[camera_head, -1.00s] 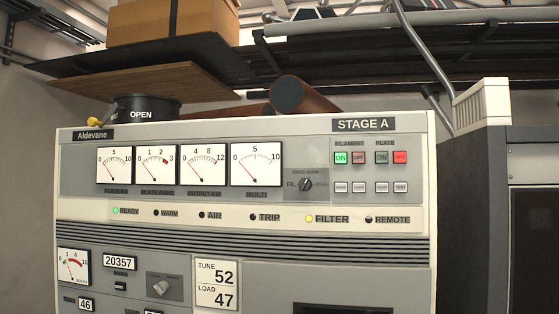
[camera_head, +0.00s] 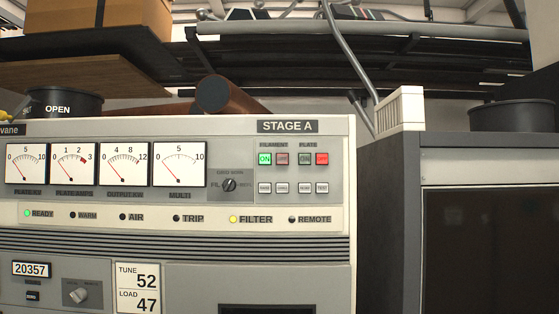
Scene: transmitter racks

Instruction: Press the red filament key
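The transmitter panel labelled STAGE A (camera_head: 287,126) faces me in the head view. Under its FILAMENT label are two keys: a lit green ON key (camera_head: 265,159) and, just right of it, a dull red filament key (camera_head: 282,159). Under PLATE are a dull green key (camera_head: 305,159) and a brighter red key (camera_head: 322,159). Neither of my grippers is in view.
A row of small white keys (camera_head: 293,188) lies below the coloured keys, with a rotary knob (camera_head: 229,185) to their left. A dark grey cabinet (camera_head: 388,220) stands right of the panel. Pipes and a shelf (camera_head: 90,45) are above.

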